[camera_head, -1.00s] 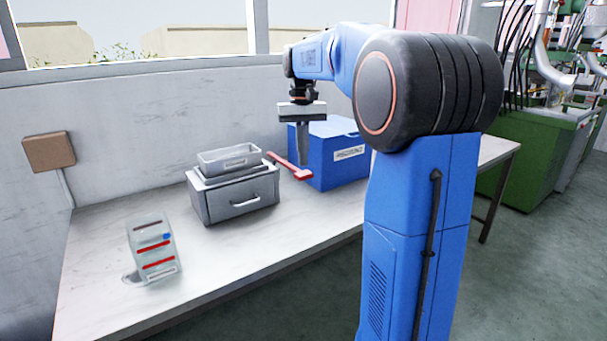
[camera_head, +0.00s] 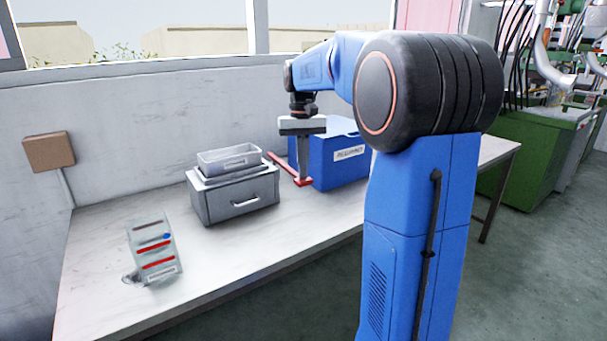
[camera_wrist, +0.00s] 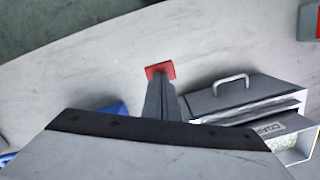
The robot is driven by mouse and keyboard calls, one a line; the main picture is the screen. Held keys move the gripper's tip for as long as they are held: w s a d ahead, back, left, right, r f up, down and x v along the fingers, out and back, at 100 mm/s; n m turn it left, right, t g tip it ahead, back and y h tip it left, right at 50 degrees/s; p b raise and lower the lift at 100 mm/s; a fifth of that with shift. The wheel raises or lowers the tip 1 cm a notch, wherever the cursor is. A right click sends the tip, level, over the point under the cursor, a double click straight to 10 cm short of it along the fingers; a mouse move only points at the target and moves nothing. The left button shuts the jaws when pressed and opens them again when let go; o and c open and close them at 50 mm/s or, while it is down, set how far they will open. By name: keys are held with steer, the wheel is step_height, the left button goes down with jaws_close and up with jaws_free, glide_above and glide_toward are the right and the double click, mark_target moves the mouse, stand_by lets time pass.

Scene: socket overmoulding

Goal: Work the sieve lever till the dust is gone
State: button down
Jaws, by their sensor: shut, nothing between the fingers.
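The sieve is a grey box (camera_head: 240,201) with a drawer handle and a lighter tray (camera_head: 229,158) on top, standing on the table. Its red lever (camera_head: 281,166) sticks out to the right and ends in a flat red paddle. My gripper (camera_head: 304,182) is shut and points down, its tips at the red paddle. In the wrist view the shut fingers (camera_wrist: 160,82) overlap the paddle (camera_wrist: 163,69), which shows just beyond the tips. I cannot tell whether they touch. The tray holds pale material in the wrist view (camera_wrist: 299,146); dust cannot be made out.
A blue bin (camera_head: 342,172) with a label stands right behind my gripper. A clear container (camera_head: 153,250) with red lines stands at the table's front left. The table (camera_head: 250,250) is bare in front of the grey box. A wall box (camera_head: 49,151) hangs at left.

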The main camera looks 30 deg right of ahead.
steer(key=shift+f, duration=1.1)
steer(key=w, duration=0.1)
steer(key=w+d+r, duration=0.1)
steer(key=shift+w, duration=0.35)
steer(key=shift+r, duration=0.1)
step_height(320, 180, up, 17)
steer(key=w, duration=0.1)
steer(key=shift+w+d, duration=0.35)
steer(key=shift+d, duration=0.05)
steer(key=shift+r, duration=0.1)
stand_by(0.7)
